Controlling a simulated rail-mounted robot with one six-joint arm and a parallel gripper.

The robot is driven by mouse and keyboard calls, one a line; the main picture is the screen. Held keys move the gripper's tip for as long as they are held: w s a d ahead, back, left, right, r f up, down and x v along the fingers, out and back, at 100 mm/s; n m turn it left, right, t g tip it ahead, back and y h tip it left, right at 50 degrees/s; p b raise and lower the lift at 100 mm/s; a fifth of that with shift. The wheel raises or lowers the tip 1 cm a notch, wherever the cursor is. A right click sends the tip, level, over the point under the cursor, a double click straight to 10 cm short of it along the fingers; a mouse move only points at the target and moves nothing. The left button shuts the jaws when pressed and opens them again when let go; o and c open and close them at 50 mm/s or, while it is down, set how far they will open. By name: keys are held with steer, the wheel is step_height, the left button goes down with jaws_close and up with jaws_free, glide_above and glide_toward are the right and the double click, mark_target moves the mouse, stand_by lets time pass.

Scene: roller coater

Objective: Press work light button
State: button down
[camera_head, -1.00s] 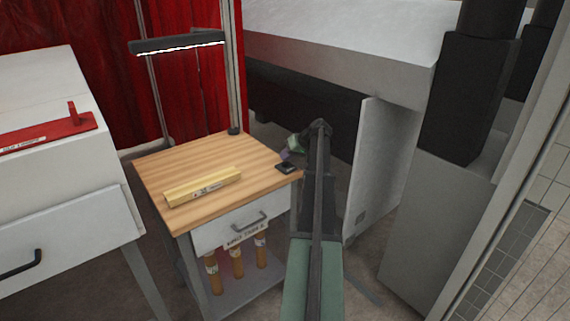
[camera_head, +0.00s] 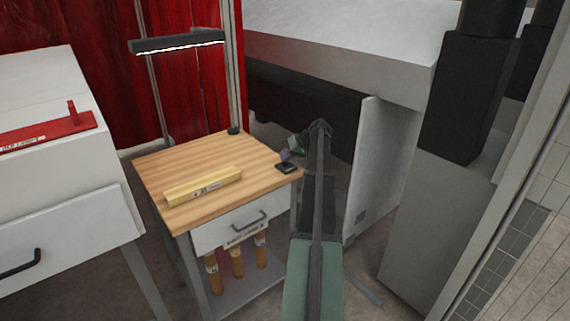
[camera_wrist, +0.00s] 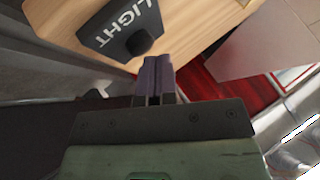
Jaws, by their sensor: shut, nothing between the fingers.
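The work light button is a dark box (camera_head: 286,168) at the right edge of the wooden cart top. In the wrist view its dark plate (camera_wrist: 112,25) carries the word LIGHT, and a round black button (camera_wrist: 140,43) stands on it. My gripper (camera_head: 286,155) has purple fingers and is beside the box in the head view. In the wrist view the fingers (camera_wrist: 157,62) are together and empty, with their tips close to the button; I cannot tell whether they touch it. The work light (camera_head: 178,42) is a dark bar above the cart with a bright white strip.
A yellow bar (camera_head: 203,188) lies on the wooden cart top (camera_head: 213,152). A white cabinet with a red tool (camera_head: 48,134) stands at left. A grey machine panel (camera_head: 380,160) stands right of my arm. Red curtains hang behind.

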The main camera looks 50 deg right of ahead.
steer(key=shift+f, duration=0.4)
steer(key=shift+r, duration=0.1)
steer(key=shift+r+p, duration=0.3)
steer(key=shift+r, duration=0.1)
step_height(320, 180, up, 6)
steer(key=p, duration=0.6)
steer(key=shift+r, duration=0.2)
steer(key=shift+f, duration=0.2)
